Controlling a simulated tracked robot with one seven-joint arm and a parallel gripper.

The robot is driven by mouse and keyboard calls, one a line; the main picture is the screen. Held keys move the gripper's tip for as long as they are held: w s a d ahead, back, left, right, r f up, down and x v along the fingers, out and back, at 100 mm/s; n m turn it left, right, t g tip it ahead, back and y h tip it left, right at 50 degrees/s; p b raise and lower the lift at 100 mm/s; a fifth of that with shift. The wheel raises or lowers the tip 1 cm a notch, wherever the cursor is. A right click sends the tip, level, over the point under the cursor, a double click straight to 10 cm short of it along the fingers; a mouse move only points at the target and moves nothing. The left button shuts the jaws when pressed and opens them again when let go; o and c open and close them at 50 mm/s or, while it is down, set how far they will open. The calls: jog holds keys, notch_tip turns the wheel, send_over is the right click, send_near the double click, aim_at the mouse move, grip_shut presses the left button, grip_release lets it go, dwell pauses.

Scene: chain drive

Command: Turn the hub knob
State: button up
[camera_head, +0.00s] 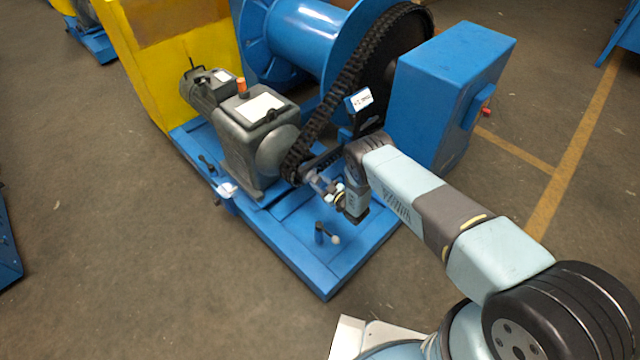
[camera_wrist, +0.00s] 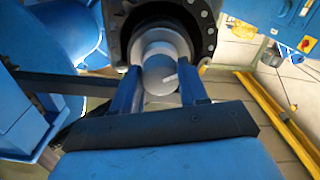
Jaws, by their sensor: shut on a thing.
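The hub knob (camera_wrist: 160,74) is a round grey-white piece with a small pale mark, at the centre of the dark sprocket (camera_wrist: 118,30) in the wrist view. My gripper (camera_wrist: 158,90) has its two blue fingers on either side of the knob and is shut on it. In the head view my gripper (camera_head: 318,182) is at the lower end of the black chain (camera_head: 340,90), in front of the grey motor (camera_head: 262,135). The knob is too small and too covered by my gripper to make out clearly there.
A blue base frame (camera_head: 325,275) lies below, with a small lever (camera_head: 325,233) on it. A blue box (camera_head: 450,75) with a red button stands right of the chain. A blue drum (camera_head: 305,35) is behind.

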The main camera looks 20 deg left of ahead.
jog(key=shift+c, duration=0.4)
jog(key=shift+d+m, duration=0.1)
jog(key=shift+m, duration=0.7)
jog(key=m, duration=0.3)
jog(key=shift+s+m, duration=0.1)
jog(key=shift+m, duration=0.2)
jog(key=shift+f, duration=0.1)
jog(key=o, duration=1.1)
jog(key=shift+c, duration=0.2)
jog(key=v, duration=1.3)
jog(key=shift+s+d, duration=0.2)
jog(key=shift+d, duration=0.05)
